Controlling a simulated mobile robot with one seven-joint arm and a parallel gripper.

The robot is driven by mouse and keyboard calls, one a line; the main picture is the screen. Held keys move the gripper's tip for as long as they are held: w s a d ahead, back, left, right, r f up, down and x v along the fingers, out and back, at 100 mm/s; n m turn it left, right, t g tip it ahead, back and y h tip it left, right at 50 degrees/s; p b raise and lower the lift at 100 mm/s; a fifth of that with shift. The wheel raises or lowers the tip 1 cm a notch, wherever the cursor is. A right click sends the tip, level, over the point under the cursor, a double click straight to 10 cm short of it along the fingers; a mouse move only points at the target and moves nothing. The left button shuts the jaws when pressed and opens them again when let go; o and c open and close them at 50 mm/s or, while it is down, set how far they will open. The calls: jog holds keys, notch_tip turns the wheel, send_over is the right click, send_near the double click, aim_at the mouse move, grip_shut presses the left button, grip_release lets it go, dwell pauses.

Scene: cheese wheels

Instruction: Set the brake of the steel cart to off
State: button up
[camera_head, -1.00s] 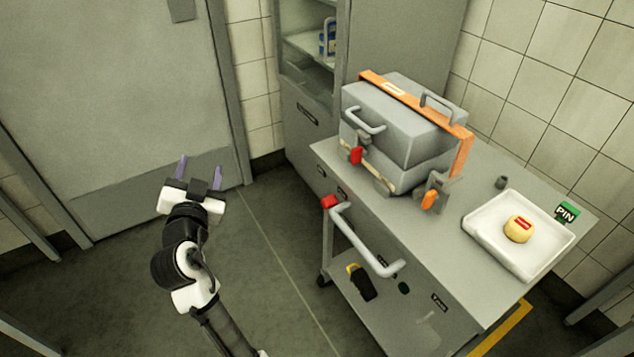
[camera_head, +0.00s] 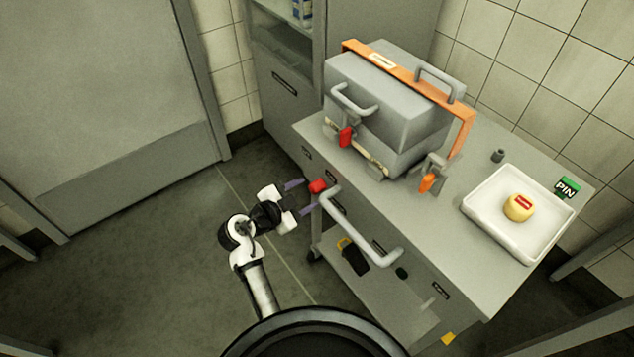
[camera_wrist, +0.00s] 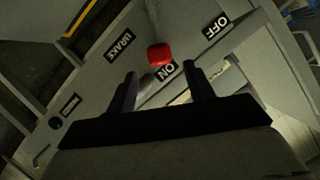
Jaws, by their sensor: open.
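The steel cart (camera_head: 440,275) stands at the right with a grey top. Its brake has a red knob (camera_head: 317,186) on the cart's side, near the left end of the push handle. In the wrist view the red knob (camera_wrist: 160,55) sits beside the ON label (camera_wrist: 166,70). The OFF label (camera_wrist: 215,27) is to the upper right and the BRAKE label (camera_wrist: 118,44) to the left. My gripper (camera_head: 302,196) is open, its two fingers pointing at the knob. In the wrist view the knob lies ahead of and between the fingertips (camera_wrist: 163,82), apart from them.
A grey push handle (camera_head: 360,235) sticks out close to my gripper. On the cart are a grey case (camera_head: 390,105) with an orange strap and a white tray (camera_head: 480,225) holding a small cheese (camera_head: 519,207). A cabinet (camera_head: 275,90) stands behind. The floor at left is clear.

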aim_at(312, 189)
jog(key=p+x, duration=0.1)
jog(key=x, duration=0.5)
jog(key=shift+f, duration=0.1)
jog(key=shift+c, duration=0.3)
grip_shut()
